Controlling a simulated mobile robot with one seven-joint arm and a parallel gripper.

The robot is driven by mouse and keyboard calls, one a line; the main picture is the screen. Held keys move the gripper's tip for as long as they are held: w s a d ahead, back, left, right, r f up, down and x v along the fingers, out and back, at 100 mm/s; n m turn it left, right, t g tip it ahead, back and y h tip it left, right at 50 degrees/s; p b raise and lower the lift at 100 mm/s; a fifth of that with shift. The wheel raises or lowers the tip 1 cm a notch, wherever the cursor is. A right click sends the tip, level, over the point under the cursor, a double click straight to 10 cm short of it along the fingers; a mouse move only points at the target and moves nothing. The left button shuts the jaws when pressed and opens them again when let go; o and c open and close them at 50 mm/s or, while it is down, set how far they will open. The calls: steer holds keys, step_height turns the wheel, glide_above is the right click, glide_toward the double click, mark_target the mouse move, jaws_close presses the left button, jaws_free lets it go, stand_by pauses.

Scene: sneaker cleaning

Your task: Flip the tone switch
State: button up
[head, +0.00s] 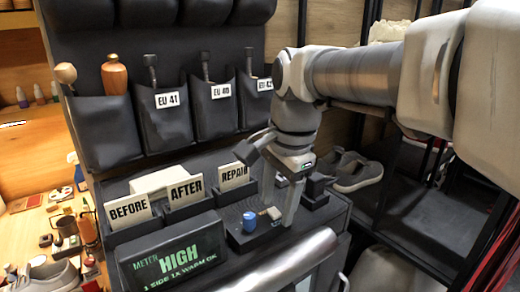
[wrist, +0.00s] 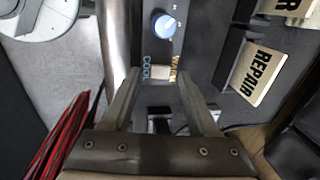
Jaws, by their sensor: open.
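The tone switch area is on a dark control box (head: 240,240) with a blue knob (head: 250,221). In the wrist view, a COOL label (wrist: 146,70) and a WARM label (wrist: 174,66) lie side by side beyond the knob (wrist: 163,25). The switch lever itself is too small to make out. My gripper (head: 279,213) points down at the box with its fingers apart and nothing visible between them. In the wrist view, my gripper (wrist: 159,75) has one fingertip on each side of the two labels. Whether it touches the box, I cannot tell.
A meter display (head: 172,258) reads HIGH and WARM OK. Cards reading BEFORE (head: 128,210), AFTER (head: 186,191) and REPAIR (head: 233,174) stand behind the box. A light cylindrical bar (head: 280,265) runs along the front edge. Sneakers (head: 358,173) rest at the right.

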step_height(320, 180, up, 17)
steer(key=s+d+p, duration=0.1)
steer(key=s+p, duration=0.1)
steer(key=shift+s+d, duration=0.25)
steer(key=shift+d, duration=0.05)
